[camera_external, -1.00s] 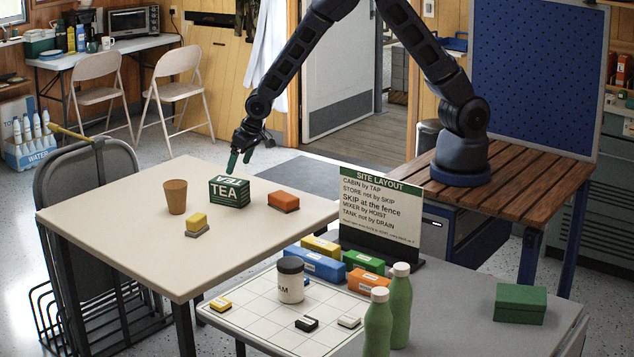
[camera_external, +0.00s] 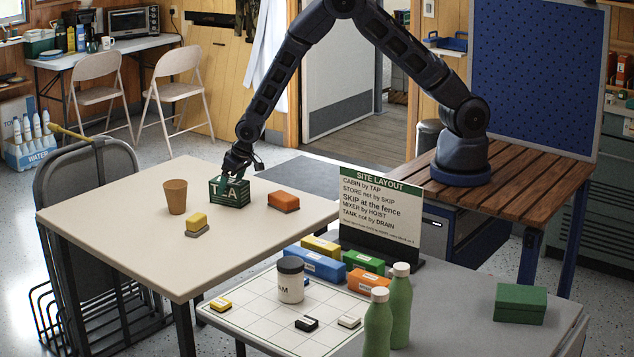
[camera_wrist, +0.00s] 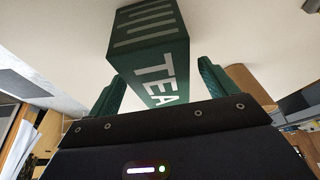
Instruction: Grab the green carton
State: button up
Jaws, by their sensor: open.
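The green carton (camera_external: 222,201) with white TEA lettering stands on the cream table, toward its far side. My gripper (camera_external: 231,183) is lowered over it, pointing down, and its fingers cover part of the lettering. In the wrist view the carton (camera_wrist: 152,45) lies between the two green fingers of my gripper (camera_wrist: 158,90), one on each side. The jaws are open. Whether either finger touches the carton I cannot tell. A second, plain green box (camera_external: 520,303) sits on the grey table at the right.
A layout sign (camera_external: 381,207) stands on the grey table beyond.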

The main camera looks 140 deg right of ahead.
aim_at(228, 192)
jog(key=shift+x, duration=1.95)
jog(key=shift+f, duration=0.25)
jog(key=shift+c, duration=0.3)
jog(key=c, duration=1.1)
